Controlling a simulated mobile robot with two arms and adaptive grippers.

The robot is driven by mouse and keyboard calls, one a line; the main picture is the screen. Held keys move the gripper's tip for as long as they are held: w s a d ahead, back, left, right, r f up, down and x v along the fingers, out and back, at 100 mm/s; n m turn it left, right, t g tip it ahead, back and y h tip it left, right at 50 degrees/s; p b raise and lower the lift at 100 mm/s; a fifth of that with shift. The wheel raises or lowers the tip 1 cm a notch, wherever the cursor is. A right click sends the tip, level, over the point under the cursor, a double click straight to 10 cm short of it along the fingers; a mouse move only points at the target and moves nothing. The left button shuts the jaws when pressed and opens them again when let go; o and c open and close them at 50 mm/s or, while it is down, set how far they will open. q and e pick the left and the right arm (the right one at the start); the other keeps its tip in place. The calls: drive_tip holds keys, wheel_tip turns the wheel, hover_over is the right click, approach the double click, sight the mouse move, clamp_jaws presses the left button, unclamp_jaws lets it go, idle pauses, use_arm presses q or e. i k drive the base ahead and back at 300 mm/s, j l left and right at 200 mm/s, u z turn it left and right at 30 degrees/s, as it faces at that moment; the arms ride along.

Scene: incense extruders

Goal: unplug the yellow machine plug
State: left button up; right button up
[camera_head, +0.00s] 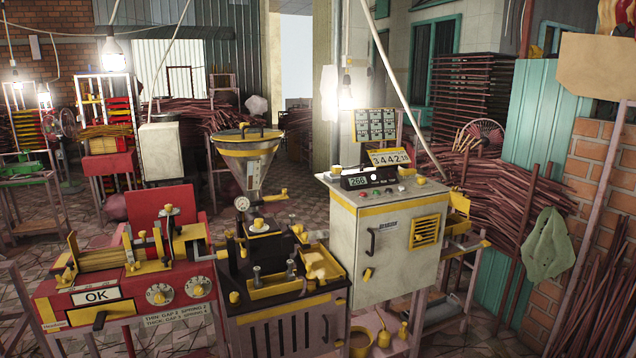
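A yellow-trimmed machine (285,340) with a metal hopper (247,170) stands in the middle foreground. A pale control cabinet (375,270) with yellow trim, a black door handle and a vent stands to its right. Small yellow pieces (383,338) are low in front of the cabinet, one with a thin stem. I cannot tell whether any of these is the plug, and I see no clear plug or socket elsewhere. Neither of my grippers is in view.
A red machine (130,290) with an "OK" label and dials stands at the left. Bundled red-brown sticks (470,200) and a green cloth (546,245) are at the right. Tiled floor (310,210) shows behind the machines.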

sight(336, 170)
drive_tip(key=i+j+z, duration=0.25)
drive_tip(key=j, duration=0.25)
drive_tip(key=i+l+u, duration=0.35)
drive_tip(key=l, duration=0.25)
drive_tip(key=i+l+u, duration=0.15)
drive_tip(key=l, duration=0.2)
drive_tip(key=i+l+u, duration=0.15)
drive_tip(key=l, duration=0.2)
drive_tip(key=i+l+u, duration=0.2)
drive_tip(key=l, duration=0.2)
drive_tip(key=i+l+u, duration=0.15)
drive_tip(key=l, duration=0.2)
drive_tip(key=k, duration=0.05)
